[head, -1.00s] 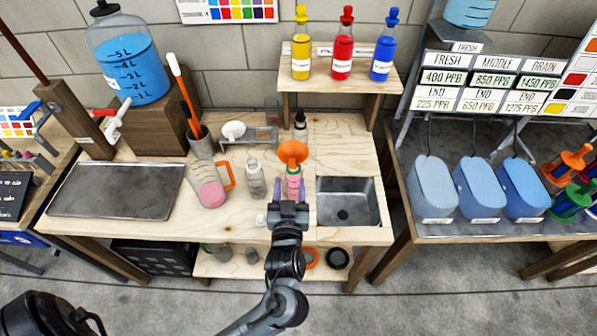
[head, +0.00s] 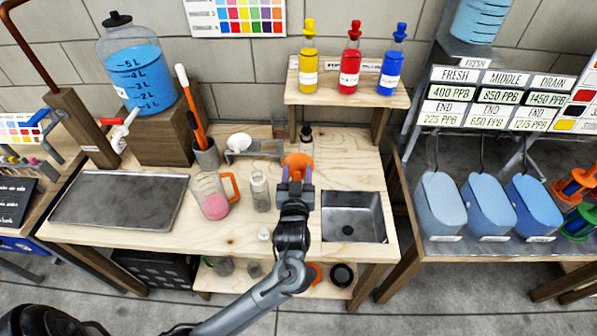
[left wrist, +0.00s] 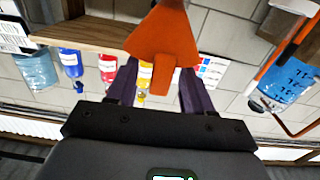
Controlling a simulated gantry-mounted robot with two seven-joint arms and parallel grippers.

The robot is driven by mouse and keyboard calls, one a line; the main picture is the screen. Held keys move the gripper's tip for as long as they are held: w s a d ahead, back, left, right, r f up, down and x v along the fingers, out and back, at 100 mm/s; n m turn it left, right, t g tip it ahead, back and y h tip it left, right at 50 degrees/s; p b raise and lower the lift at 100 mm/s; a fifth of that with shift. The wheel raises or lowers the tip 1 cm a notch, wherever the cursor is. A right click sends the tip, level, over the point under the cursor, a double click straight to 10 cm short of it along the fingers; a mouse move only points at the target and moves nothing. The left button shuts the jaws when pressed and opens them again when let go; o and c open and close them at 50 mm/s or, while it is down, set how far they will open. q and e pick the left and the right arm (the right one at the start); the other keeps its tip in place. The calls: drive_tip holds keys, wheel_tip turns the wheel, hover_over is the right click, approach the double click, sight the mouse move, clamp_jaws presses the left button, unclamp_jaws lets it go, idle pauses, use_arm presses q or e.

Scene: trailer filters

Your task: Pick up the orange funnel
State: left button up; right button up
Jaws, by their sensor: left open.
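The orange funnel (head: 299,164) is at the back middle of the wooden workbench, left of the sink. In the left wrist view its cone (left wrist: 163,36) is wide and its narrow spout hangs between two purple fingers. My left gripper (head: 297,182) is in front of the funnel in the head view and hides its lower part. The gripper is open, with one finger on each side of the spout (left wrist: 161,80). A gap shows between the spout and each finger. What stands under the funnel is hidden by the gripper. My right gripper is not in view.
A small glass bottle (head: 260,191) and a pink-filled jug (head: 211,197) stand left of the gripper. A grey rack (head: 254,151) is behind them. The sink (head: 353,217) is to the right. A shelf (head: 346,96) with coloured bottles is above and behind.

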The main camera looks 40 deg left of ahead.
use_arm(q)
drive_tip(key=shift+x, duration=0.8)
clamp_jaws()
drive_tip(key=shift+r, duration=0.15)
